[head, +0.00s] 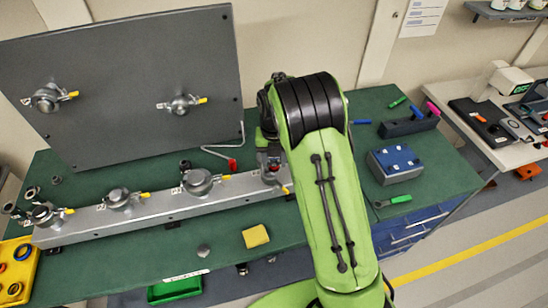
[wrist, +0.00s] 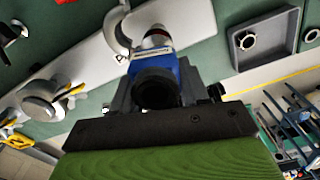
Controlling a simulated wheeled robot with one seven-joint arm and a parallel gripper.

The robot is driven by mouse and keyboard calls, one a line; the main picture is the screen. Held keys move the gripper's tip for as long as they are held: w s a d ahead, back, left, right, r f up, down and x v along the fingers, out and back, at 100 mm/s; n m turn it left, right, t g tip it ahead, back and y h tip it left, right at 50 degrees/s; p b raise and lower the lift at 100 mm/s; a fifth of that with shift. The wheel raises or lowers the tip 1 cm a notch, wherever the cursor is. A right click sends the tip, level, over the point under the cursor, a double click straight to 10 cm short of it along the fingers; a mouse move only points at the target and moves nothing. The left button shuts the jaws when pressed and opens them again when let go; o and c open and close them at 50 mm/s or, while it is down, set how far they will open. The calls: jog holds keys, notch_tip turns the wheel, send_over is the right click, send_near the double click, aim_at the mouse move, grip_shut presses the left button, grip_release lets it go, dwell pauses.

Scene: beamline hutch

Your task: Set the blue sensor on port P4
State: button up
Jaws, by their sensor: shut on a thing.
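My gripper (wrist: 157,92) is shut on the blue sensor (wrist: 164,68), a blue body with a dark round end facing the wrist camera. Its far end has a pale and reddish ring, right over the end of the grey manifold bar (wrist: 85,60). A curved, light-coloured clamp (wrist: 114,30) stands open beside that end. Whether the sensor touches a port there is not clear. In the head view my gripper (head: 270,160) is at the right end of the bar (head: 150,208), partly hidden by my arm. Port labels are not readable.
Several clamped ports with yellow tabs line the bar, one (head: 200,182) left of my gripper. A grey panel (head: 125,90) stands behind. A red-handled hook (head: 232,164) and yellow sponge (head: 255,236) lie nearby. A blue-topped box (head: 395,162) sits to the right.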

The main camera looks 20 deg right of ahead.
jog(key=shift+f+b, duration=0.5)
jog(key=shift+f, duration=0.05)
dwell(0.4)
jog(key=o, duration=1.2)
jog(key=shift+s+d, duration=0.15)
jog(key=shift+o, duration=0.2)
jog(key=shift+a+f, duration=0.1)
jog(key=shift+a, duration=0.1)
